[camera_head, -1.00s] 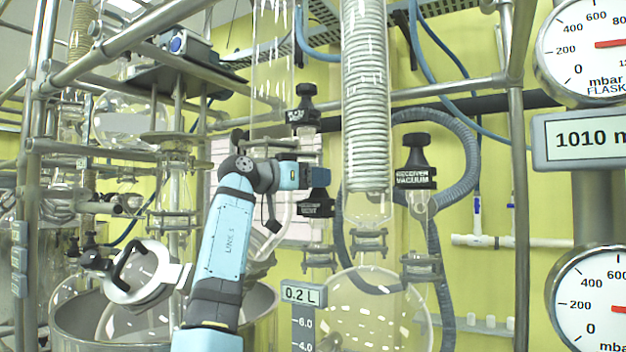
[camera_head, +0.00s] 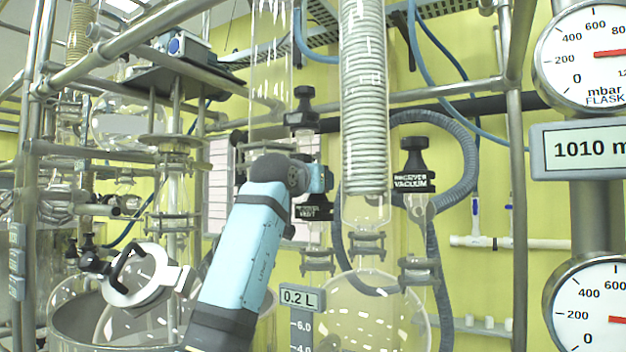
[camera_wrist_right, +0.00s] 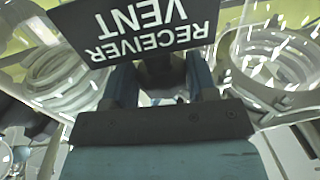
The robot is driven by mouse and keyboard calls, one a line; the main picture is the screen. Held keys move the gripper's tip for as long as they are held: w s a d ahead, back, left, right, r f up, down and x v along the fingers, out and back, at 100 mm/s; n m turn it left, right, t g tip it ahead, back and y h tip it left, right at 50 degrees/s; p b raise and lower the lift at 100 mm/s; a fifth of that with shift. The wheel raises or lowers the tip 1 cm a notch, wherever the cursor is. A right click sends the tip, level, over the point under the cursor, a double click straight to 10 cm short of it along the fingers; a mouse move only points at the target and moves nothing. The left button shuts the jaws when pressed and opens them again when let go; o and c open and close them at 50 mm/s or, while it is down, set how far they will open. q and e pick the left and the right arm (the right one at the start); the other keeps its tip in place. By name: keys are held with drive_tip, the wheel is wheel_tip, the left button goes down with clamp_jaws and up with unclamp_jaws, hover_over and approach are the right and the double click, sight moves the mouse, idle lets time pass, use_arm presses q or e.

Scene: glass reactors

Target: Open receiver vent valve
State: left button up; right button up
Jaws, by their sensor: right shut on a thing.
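The receiver vent valve is a black valve with a label plate reading "RECEIVER VENT" (camera_head: 314,211), partly hidden behind my right wrist in the head view. In the right wrist view the label plate (camera_wrist_right: 140,30) shows upside down at the top. My right gripper (camera_wrist_right: 160,80) has its two blue fingers on either side of the valve's dark stem or knob (camera_wrist_right: 160,68) and is shut on it. In the head view my right gripper (camera_head: 320,178) is at the valve, mostly hidden by my blue arm. My left gripper is not in view.
Another black valve (camera_head: 303,108) sits just above, and the receiver vacuum valve (camera_head: 414,170) is to the right. A glass coil condenser (camera_head: 365,110) stands close to the right of my gripper. Metal frame bars (camera_head: 517,150) and a glass receiver (camera_head: 365,310) surround the spot.

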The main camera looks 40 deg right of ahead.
drive_tip(key=n+t+y, duration=0.1)
drive_tip(key=t, duration=0.1)
drive_tip(key=n+t+y+p, duration=0.1)
drive_tip(key=n+t, duration=0.1)
drive_tip(key=shift+s+d, duration=0.1)
drive_tip(key=shift+s, duration=0.1)
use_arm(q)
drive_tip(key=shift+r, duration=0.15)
use_arm(e)
drive_tip(key=shift+f+n+t+y, duration=0.1)
drive_tip(key=shift+n+t+y, duration=0.6)
drive_tip(key=shift+t+y, duration=0.15)
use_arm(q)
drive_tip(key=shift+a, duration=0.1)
use_arm(e)
drive_tip(key=o, duration=0.9)
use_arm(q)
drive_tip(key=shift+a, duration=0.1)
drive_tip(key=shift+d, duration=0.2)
use_arm(e)
drive_tip(key=shift+g+h, duration=0.25)
